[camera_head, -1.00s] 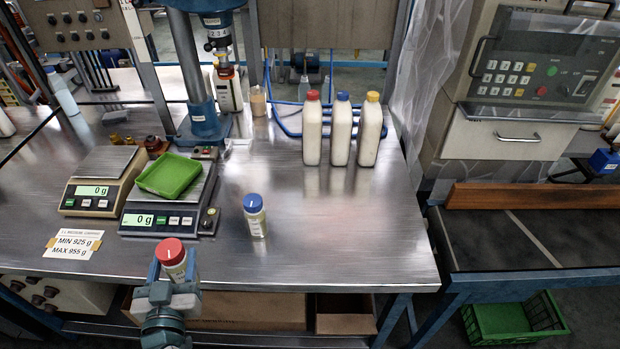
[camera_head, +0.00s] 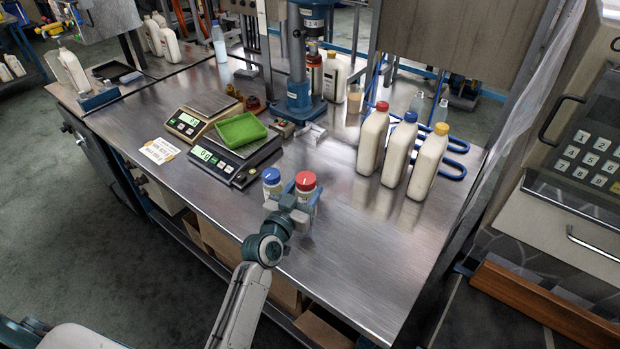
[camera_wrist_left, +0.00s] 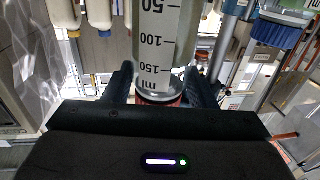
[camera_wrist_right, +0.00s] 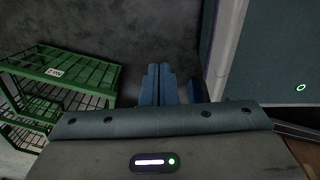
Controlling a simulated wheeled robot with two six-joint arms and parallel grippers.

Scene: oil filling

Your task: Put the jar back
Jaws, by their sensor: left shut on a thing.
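My left gripper (camera_head: 291,208) is shut on the jar with the red cap (camera_head: 306,183) near the table's front edge. In the left wrist view the clear jar (camera_wrist_left: 160,45), with ml marks, stands between the fingers (camera_wrist_left: 160,92). A jar with a blue cap (camera_head: 271,180) stands just left of the red-capped one; its blue cap also shows in the left wrist view (camera_wrist_left: 279,32). I cannot tell whether the held jar touches the table. My right gripper (camera_wrist_right: 160,85) shows only in its own wrist view, its fingers together and empty.
Two scales (camera_head: 211,175) stand on the table (camera_head: 345,260), one holding a green tray (camera_head: 241,130). White bottles with red, blue and yellow caps (camera_head: 400,150) stand at the right. The table's front right is clear. A green crate (camera_wrist_right: 70,75) shows in the right wrist view.

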